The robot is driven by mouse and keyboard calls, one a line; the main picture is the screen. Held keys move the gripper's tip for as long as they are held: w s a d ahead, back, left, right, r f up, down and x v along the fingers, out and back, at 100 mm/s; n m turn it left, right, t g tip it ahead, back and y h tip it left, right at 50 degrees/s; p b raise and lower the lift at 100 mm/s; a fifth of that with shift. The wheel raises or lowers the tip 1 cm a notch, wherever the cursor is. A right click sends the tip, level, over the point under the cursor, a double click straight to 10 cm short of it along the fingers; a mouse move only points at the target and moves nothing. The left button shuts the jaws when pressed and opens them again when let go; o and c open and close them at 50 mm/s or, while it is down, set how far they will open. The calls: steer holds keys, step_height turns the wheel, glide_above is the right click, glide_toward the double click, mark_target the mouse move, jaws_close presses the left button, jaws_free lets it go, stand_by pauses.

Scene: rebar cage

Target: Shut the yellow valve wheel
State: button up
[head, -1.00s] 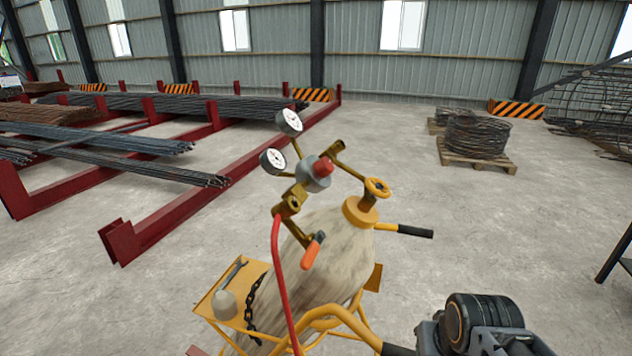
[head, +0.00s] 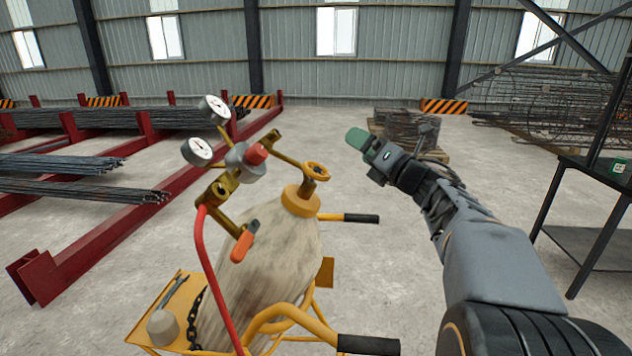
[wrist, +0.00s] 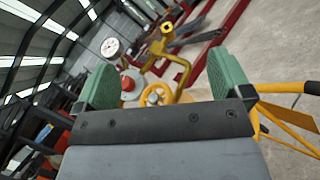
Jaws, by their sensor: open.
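The yellow valve wheel (head: 316,171) sits on top of the gas cylinder (head: 262,260), above its yellow collar. In the wrist view the wheel (wrist: 156,95) shows between the fingers, beyond the gripper's dark front plate. My gripper (head: 370,152) is to the right of the wheel in the head view and apart from it. In the wrist view my gripper (wrist: 165,85) has its two green fingers wide apart with nothing held between them. A regulator with a red knob (head: 256,153) and two gauges (head: 214,110) is joined beside the wheel.
A red hose (head: 214,270) hangs from the regulator. The yellow cart (head: 285,318) has black-gripped handles, one reaching right below the wheel. Red racks of bars (head: 110,235) stand left, and a dark metal table (head: 590,240) stands right.

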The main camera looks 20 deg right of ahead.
mark_target(324, 173)
steer(key=s+f+n+g+y+b, duration=0.1)
steer(key=s+f+n+g+y, duration=0.6)
steer(key=n, duration=0.6)
steer(key=shift+g+h, duration=0.5)
steer(key=shift+g, duration=0.3)
steer(key=x, duration=0.4)
steer(key=r+p+x, duration=0.1)
steer(key=x, duration=0.4)
steer(key=w+r+p+x, duration=0.1)
steer(key=x, duration=0.3)
steer(key=shift+w+d+r, duration=0.1)
steer(key=shift+w+d, duration=0.05)
steer(key=shift+w, duration=0.15)
steer(key=c, duration=0.9)
